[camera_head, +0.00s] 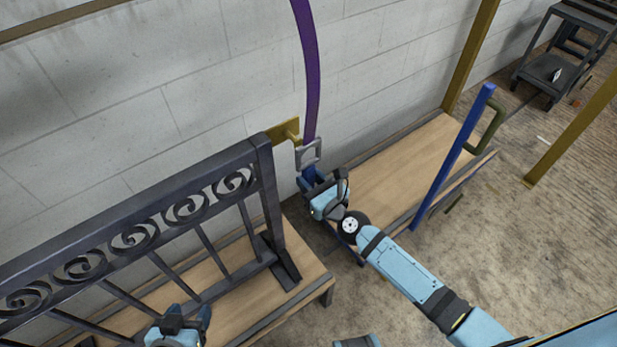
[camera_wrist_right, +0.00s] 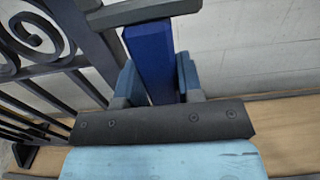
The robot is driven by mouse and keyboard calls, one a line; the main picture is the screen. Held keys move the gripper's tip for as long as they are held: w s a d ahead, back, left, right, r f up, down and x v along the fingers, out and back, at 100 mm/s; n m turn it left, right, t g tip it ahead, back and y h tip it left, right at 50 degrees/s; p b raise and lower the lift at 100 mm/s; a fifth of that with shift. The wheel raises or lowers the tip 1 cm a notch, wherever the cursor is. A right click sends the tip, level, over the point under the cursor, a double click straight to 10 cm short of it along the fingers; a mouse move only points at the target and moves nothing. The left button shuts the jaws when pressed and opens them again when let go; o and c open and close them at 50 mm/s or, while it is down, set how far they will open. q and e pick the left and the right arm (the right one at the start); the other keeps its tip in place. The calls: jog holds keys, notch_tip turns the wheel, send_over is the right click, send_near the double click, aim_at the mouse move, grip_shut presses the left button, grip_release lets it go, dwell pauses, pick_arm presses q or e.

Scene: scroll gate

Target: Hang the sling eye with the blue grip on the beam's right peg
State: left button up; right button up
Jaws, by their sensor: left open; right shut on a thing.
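A purple sling (camera_head: 310,70) comes down from above and ends in a grey metal sling eye (camera_head: 308,153). Below the eye is its blue grip (camera_wrist_right: 150,60). My right gripper (camera_head: 314,180) is shut on the blue grip, which stands between both fingers in the right wrist view. A gold end piece with a short peg (camera_head: 293,136) shows behind the gate's right post; the rest of the beam is hidden. The eye is just right of and below the peg; I cannot tell whether they touch. My left gripper (camera_head: 183,322) is open and empty at the bottom.
The dark scroll gate (camera_head: 135,240) stands left on a wooden bench (camera_head: 240,300). Another wooden bench (camera_head: 400,165) is at right, with a blue post (camera_head: 455,155) and green handle (camera_head: 487,128). A block wall (camera_head: 200,90) is behind. A dark cart (camera_head: 545,75) stands far right.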

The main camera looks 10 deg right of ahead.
jog(key=shift+v, duration=2.2)
jog(key=shift+s+d, duration=0.1)
jog(key=shift+s, duration=0.15)
jog(key=shift+w+r, duration=0.1)
jog(key=shift+r, duration=0.05)
